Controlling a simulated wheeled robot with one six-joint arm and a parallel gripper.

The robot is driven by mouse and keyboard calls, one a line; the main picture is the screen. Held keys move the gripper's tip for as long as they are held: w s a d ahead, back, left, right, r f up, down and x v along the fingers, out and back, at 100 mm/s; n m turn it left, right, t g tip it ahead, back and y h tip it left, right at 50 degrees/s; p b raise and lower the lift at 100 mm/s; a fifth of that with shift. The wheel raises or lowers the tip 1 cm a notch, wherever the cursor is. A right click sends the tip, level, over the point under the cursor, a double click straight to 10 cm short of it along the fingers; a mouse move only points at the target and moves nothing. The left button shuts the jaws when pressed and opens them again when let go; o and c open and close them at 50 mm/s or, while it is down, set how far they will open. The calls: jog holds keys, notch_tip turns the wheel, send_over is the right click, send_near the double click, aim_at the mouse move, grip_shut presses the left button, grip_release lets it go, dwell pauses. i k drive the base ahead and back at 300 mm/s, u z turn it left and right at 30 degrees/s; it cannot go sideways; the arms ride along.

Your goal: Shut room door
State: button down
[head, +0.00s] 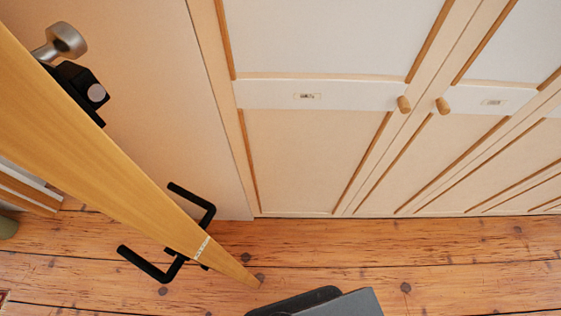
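The room door (105,150) is yellow wood and stands open, seen nearly edge-on from above. It runs from the upper left down to a narrow end near the floor at lower middle. A black lever handle (207,213) sticks out on its right side, and another black handle (145,264) on its left side. A small latch plate (202,248) shows on the edge between them. No fingers of my gripper can be made out. A dark grey part at the bottom edge looks like mine, apart from the handles in the picture.
A pale panelled cupboard with wooden knobs (403,104) fills the right and back. A pale plain panel (150,90) lies between it and the door. A metal knob (66,40) and black fitting (80,85) show at upper left. The plank floor (440,260) is clear at lower right.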

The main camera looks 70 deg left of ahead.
aim_at(49, 129)
jog(key=i, duration=0.95)
jog(key=u, duration=4.45)
jog(key=i, duration=0.5)
jog(key=u, duration=1.35)
jog(key=k, duration=0.6)
jog(key=z, duration=0.6)
jog(key=i, duration=0.5)
